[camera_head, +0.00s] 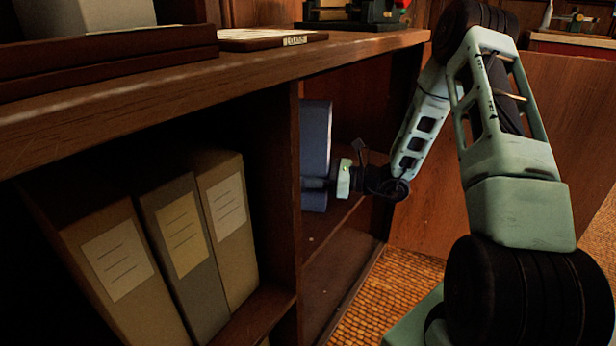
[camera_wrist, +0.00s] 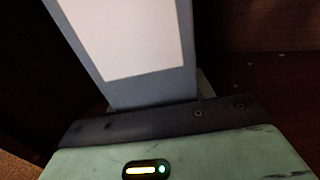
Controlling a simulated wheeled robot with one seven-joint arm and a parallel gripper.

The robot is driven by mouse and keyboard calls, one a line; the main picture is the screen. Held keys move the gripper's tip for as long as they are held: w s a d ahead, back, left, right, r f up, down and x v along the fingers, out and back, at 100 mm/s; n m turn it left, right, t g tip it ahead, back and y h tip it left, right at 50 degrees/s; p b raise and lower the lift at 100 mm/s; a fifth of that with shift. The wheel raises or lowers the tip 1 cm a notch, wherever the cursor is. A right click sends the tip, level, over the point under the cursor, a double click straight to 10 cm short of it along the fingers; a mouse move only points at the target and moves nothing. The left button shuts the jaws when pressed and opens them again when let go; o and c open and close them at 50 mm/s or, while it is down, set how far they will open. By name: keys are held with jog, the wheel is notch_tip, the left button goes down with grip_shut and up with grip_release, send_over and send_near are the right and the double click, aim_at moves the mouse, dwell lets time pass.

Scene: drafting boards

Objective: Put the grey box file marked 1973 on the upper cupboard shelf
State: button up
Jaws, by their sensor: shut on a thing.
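A blue-grey box file (camera_head: 316,135) stands roughly upright inside the right-hand bay of the wooden cupboard, partly hidden by the upright divider. My gripper (camera_head: 319,184) is shut on its lower part, reaching in from the right. In the wrist view the box file (camera_wrist: 189,83) rises from between the jaws, with a large pale label; no marking is readable on it. The upper shelf (camera_head: 338,216) of that bay lies just below the file. I cannot tell whether the file touches it.
In the left bay stand two tan box files (camera_head: 75,230) (camera_head: 236,255) with a dark grey one (camera_head: 190,283) between them. The cupboard top (camera_head: 230,70) overhangs the bays. The divider (camera_head: 275,190) is close left of the held file. The lower shelf (camera_head: 335,285) looks empty.

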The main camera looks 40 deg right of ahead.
jog(key=o, duration=1.6)
jog(key=shift+s+d+r, duration=0.1)
jog(key=shift+s+d, duration=0.05)
jog(key=p+v, duration=0.4)
jog(key=v, duration=0.7)
jog(key=shift+s+d, duration=0.2)
jog(key=shift+d, duration=0.05)
